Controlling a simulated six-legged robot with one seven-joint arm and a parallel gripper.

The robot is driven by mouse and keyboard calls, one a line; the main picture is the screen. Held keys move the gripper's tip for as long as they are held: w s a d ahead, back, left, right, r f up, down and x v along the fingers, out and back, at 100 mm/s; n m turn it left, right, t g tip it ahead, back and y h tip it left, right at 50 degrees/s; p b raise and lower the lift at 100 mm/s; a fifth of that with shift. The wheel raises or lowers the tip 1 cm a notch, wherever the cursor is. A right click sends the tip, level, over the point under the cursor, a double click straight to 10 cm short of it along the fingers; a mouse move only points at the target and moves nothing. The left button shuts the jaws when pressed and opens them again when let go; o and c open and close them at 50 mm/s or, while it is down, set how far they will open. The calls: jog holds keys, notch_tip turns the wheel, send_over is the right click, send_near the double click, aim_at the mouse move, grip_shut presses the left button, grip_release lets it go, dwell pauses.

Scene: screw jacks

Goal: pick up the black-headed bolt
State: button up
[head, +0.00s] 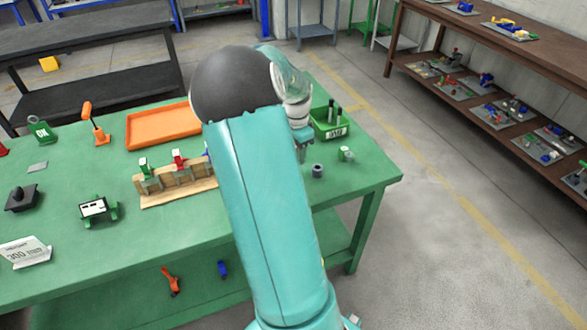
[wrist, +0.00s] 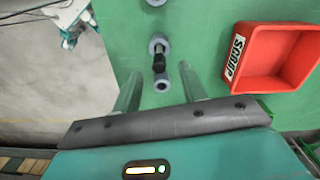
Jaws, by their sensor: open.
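In the wrist view, the black-headed bolt (wrist: 159,63) is a small dark piece in line with grey round pieces, one (wrist: 157,44) above it and one (wrist: 161,84) below it in the picture. My gripper (wrist: 159,72) is open, with one finger on each side of this line. The bolt shows between the fingertips; I see no contact, and the height gap is hard to judge. In the head view my gripper (head: 302,152) is over the right end of the green table (head: 375,178), mostly behind my arm. I cannot make out the bolt there.
A red bin marked SCRAP (wrist: 285,55) stands right of my gripper in the wrist view. In the head view, a green bin (head: 330,124) holding dark upright pieces, a grey cylinder (head: 318,171) and a wooden rack (head: 180,186) stand near my arm. The table edge is close.

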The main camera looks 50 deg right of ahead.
jog(key=f, duration=0.6)
jog(key=shift+a, duration=0.2)
jog(key=shift+w, duration=0.1)
grip_shut()
